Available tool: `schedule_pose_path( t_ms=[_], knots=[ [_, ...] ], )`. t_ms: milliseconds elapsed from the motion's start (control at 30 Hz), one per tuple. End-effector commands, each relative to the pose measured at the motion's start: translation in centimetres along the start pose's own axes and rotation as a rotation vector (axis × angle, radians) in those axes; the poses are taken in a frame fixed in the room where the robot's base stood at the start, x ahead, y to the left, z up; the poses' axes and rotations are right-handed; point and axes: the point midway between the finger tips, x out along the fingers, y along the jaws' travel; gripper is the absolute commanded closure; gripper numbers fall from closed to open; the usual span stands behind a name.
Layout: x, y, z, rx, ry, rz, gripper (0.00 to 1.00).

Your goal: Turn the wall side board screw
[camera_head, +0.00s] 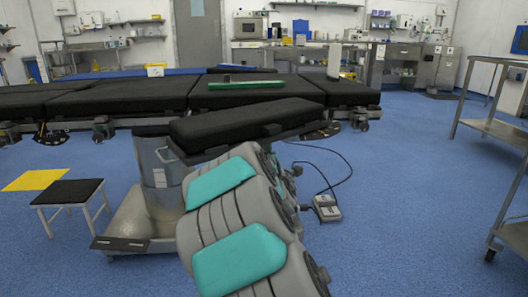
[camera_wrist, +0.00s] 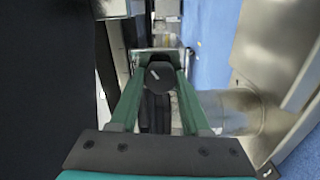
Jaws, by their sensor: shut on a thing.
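In the wrist view, a black round-headed screw knob (camera_wrist: 160,76) sits between the green fingers of my gripper (camera_wrist: 159,65). The fingers close in on it from both sides, and their exact contact is partly hidden. In the head view, my grey and teal arm reaches to the near side of the operating table (camera_head: 120,95). A black padded side board (camera_head: 245,122) stands out there, slightly tilted. My gripper and the knob cannot be made out in the head view. Black padding fills the left of the wrist view.
A metal column (camera_head: 160,170) stands under the table. A black-topped step stool (camera_head: 70,192) and a yellow mat (camera_head: 35,180) are on the left. A foot pedal (camera_head: 326,208) with a cable lies on the floor. A steel cart (camera_head: 500,130) is at right; the blue floor between is clear.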

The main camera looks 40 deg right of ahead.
Motion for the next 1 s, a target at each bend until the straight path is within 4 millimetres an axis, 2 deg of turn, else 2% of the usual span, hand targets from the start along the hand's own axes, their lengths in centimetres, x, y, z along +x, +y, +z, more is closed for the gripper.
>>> schedule_pose_path(
  t_ms=[1000],
  knots=[
    [-0.01, -0.01, 0.00, 0.969, 0.000, -0.001, 1.00]
  ],
)
